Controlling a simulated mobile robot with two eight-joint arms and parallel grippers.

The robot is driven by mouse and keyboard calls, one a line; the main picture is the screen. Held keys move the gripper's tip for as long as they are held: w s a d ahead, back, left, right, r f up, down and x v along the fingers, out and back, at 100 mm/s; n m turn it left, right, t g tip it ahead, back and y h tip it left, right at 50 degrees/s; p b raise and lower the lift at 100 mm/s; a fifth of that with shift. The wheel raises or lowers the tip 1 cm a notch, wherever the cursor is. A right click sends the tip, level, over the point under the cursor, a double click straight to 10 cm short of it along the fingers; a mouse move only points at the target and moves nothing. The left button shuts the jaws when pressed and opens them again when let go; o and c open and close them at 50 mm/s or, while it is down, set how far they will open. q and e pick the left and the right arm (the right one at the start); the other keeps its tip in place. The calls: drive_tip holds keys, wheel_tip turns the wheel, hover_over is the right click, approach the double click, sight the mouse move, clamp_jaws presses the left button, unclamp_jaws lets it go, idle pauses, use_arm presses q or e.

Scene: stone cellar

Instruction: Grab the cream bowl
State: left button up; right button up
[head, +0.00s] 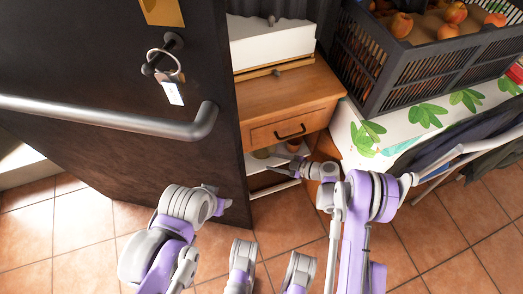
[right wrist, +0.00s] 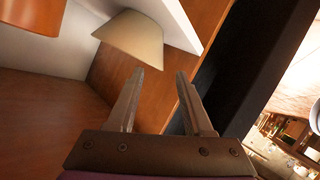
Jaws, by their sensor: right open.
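The cream bowl (right wrist: 130,38) shows in the right wrist view, upper left of centre, just beyond the left fingertip. It looks tilted because the camera is turned. In the head view a small pale part of it (head: 293,146) shows under the drawer, and the rest is hidden. My right gripper (right wrist: 160,73) is open, with nothing between its fingers, and apart from the bowl. In the head view this gripper (head: 288,168) reaches into the open compartment below the drawer. My left gripper (head: 219,199) is small near the dark door; its jaws cannot be made out.
An orange-brown object (right wrist: 45,18) stands beside the bowl. The wooden cabinet (head: 285,100) closes the space above with its drawer. The dark door (head: 110,70) with its long handle stands at left. A crate of fruit (head: 420,62) rests on a leaf-patterned surface at right.

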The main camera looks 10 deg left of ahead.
sight(260, 159)
drive_tip(key=b+x, duration=0.1)
drive_tip(key=x, duration=0.6)
drive_tip(key=shift+r, duration=0.1)
drive_tip(key=shift+c, duration=0.2)
clamp_jaws()
idle(1.1)
